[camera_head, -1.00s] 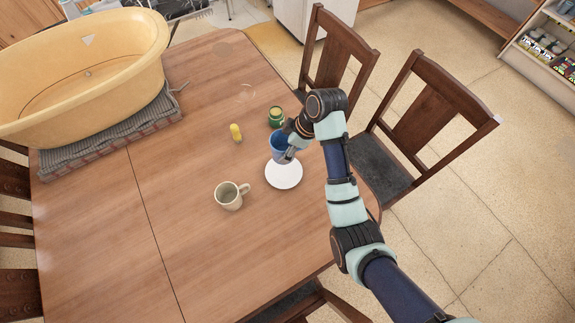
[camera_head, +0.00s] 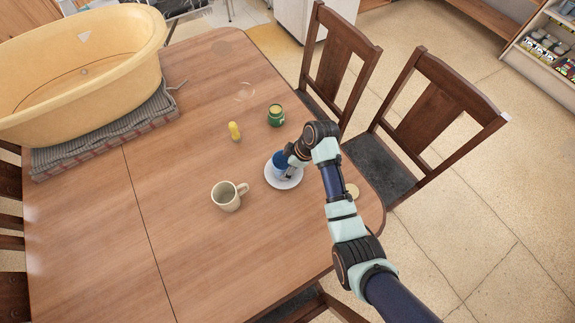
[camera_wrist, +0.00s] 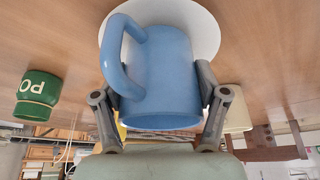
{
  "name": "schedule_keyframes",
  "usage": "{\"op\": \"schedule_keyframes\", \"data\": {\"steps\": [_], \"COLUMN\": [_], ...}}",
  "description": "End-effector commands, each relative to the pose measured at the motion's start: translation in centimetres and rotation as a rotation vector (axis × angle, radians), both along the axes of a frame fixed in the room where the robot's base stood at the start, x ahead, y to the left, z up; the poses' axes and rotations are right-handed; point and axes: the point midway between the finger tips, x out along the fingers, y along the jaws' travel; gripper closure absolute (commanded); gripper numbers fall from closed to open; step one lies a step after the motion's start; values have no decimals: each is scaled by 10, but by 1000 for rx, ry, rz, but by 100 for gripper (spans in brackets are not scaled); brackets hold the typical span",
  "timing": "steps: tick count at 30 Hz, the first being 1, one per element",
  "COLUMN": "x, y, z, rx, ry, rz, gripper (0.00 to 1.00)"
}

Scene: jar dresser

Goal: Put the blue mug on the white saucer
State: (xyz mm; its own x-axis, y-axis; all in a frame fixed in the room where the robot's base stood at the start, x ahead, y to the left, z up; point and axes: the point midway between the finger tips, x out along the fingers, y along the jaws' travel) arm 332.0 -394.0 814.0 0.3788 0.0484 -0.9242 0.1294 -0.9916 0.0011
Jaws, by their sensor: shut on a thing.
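The blue mug (camera_head: 280,164) is in my gripper (camera_head: 288,161), over the white saucer (camera_head: 286,184) in the head view. The arm hides part of the mug. In the wrist view the mug (camera_wrist: 165,75) fills the middle, with its handle to the left and the fingers of my gripper (camera_wrist: 158,82) shut on its two sides. The saucer (camera_wrist: 205,25) shows behind the mug's base. I cannot tell whether the base touches the saucer.
A green jar (camera_head: 276,117) stands behind the saucer, and a small yellow item (camera_head: 235,131) is behind left. A cream mug (camera_head: 226,197) stands to the left. A pale round lid (camera_head: 352,191) lies right of my arm. A yellow tub (camera_head: 80,75) sits at the table's far left.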

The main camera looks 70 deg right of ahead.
Motion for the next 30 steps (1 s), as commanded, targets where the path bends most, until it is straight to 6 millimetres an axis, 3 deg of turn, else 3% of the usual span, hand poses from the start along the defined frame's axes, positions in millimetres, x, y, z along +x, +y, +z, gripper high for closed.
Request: {"op": "schedule_keyframes", "data": {"steps": [4, 5, 9, 20, 23, 30], "x": [0, 0, 0, 0, -4, -27], "y": [0, 0, 0, 0, -1, -5], "z": [-3, -3, -3, 1, 14, 71], "rx": [0, 0, 0, 0, -2, -3], "ry": [0, 0, 0, 0, -1, -1], "rz": [0, 0, 0, 0, -1, -2], "gripper": [74, 24, 3, 3, 3, 3]}}
